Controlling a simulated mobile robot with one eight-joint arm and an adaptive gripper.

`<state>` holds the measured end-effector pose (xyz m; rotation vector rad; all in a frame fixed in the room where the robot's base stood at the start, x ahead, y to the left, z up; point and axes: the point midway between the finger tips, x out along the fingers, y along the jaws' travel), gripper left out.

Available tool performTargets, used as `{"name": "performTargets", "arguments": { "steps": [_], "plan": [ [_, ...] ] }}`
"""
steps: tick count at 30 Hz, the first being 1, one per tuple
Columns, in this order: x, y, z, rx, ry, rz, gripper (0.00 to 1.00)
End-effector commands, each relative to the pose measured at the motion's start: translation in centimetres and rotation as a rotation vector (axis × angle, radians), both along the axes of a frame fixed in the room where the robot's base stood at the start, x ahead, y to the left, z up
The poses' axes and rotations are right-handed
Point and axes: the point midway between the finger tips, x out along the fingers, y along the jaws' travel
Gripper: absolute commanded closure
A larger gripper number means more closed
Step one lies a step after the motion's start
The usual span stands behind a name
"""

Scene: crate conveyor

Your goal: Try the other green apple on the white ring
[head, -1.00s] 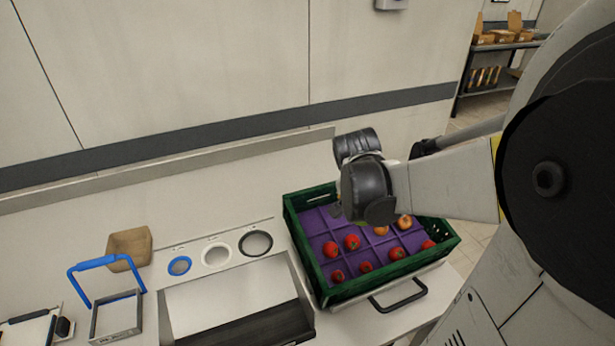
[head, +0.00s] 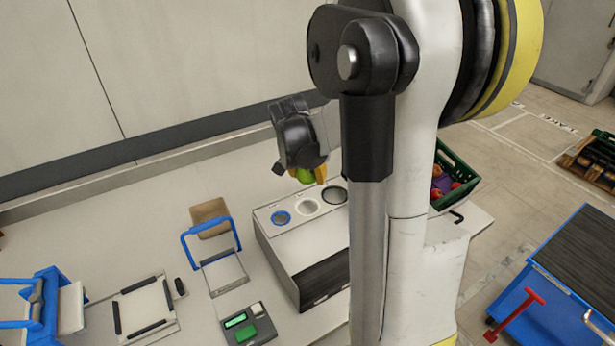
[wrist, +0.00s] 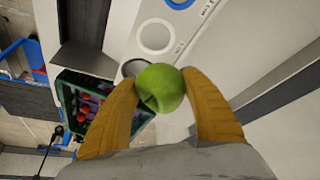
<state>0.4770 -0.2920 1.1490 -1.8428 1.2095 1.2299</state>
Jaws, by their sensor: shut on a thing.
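My gripper (head: 308,177) is shut on a green apple (head: 304,176), held in the air above the bench near the row of rings. In the wrist view the green apple (wrist: 160,88) sits between my two yellow fingers. The white ring (head: 298,208) is in the middle of the row on the grey panel, between a blue ring (head: 281,218) and a black ring (head: 335,195). In the wrist view the white ring (wrist: 139,36) is uncovered, just beyond the apple. The apple partly hides the black ring (wrist: 127,68) there.
The green crate (head: 462,166) with red fruit is right of my arm, which hides part of it. A brown box (head: 208,212), a blue-handled frame (head: 222,270) and a device with a green screen (head: 240,325) stand left of the panel. A blue cart (head: 560,270) is at right.

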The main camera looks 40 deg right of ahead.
Motion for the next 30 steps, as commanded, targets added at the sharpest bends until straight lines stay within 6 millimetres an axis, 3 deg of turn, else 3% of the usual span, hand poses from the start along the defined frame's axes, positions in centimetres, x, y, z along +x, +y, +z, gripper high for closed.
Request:
{"name": "performTargets", "arguments": {
  "steps": [8,24,30],
  "plan": [
    [0.1,0.0,-1.3,0.000,0.000,0.000,0.80],
    [0.1,0.0,-7.5,0.000,0.000,0.000,0.80],
    [0.1,0.0,-7.9,0.000,0.000,0.000,0.80]
  ]
}}
